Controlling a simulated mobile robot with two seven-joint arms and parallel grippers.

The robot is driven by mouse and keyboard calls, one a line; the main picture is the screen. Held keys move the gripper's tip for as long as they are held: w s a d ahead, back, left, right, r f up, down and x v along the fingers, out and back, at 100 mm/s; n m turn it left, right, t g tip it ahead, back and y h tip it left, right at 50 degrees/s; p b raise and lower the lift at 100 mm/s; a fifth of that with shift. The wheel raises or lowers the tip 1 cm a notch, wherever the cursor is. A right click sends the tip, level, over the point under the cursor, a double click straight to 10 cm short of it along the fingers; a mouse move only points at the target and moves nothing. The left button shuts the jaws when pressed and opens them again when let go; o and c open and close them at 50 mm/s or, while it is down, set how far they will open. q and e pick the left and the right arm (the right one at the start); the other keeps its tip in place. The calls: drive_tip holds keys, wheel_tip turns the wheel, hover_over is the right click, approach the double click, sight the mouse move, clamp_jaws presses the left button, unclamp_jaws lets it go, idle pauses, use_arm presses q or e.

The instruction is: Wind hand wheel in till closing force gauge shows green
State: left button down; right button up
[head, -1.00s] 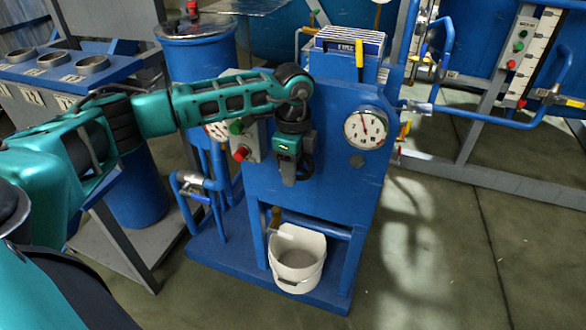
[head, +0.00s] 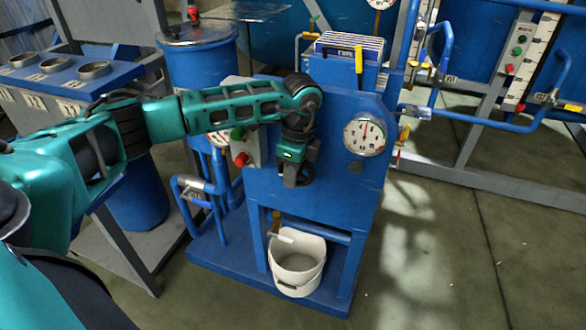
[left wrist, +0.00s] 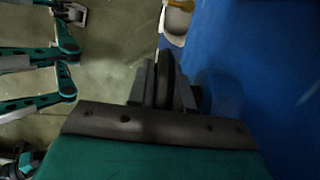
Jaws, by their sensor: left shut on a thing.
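The hand wheel is dark and sits on the front of the blue machine (head: 340,195). In the left wrist view its rim (left wrist: 166,72) shows edge-on between the two fingers. My left gripper (head: 294,180) is shut on the rim, and it also shows in the left wrist view (left wrist: 163,88). In the head view my arm and gripper hide most of the wheel. The closing force gauge (head: 365,136) is a round white dial to the right of the wheel. Its needle points about straight up; its coloured zones are too small to read surely. My right gripper is not in view.
A control box with a red button (head: 241,159) stands close left of my gripper. A white bucket (head: 297,268) stands below on the machine's base. Blue pipes (head: 470,115) run at the right. The floor right of the machine is clear.

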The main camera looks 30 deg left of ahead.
use_arm(q)
drive_tip(key=shift+r+y, duration=0.15)
drive_tip(key=shift+y, duration=0.15)
drive_tip(key=c, duration=1.1)
unclamp_jaws()
drive_tip(key=r+p, duration=0.1)
drive_tip(key=r, duration=0.3)
drive_tip(key=d+r+p, duration=0.1)
drive_tip(key=r, duration=0.7)
drive_tip(key=shift+w+d+r+p, duration=0.2)
drive_tip(key=shift+d+r+p, duration=0.1)
drive_tip(key=shift+d+p, duration=0.1)
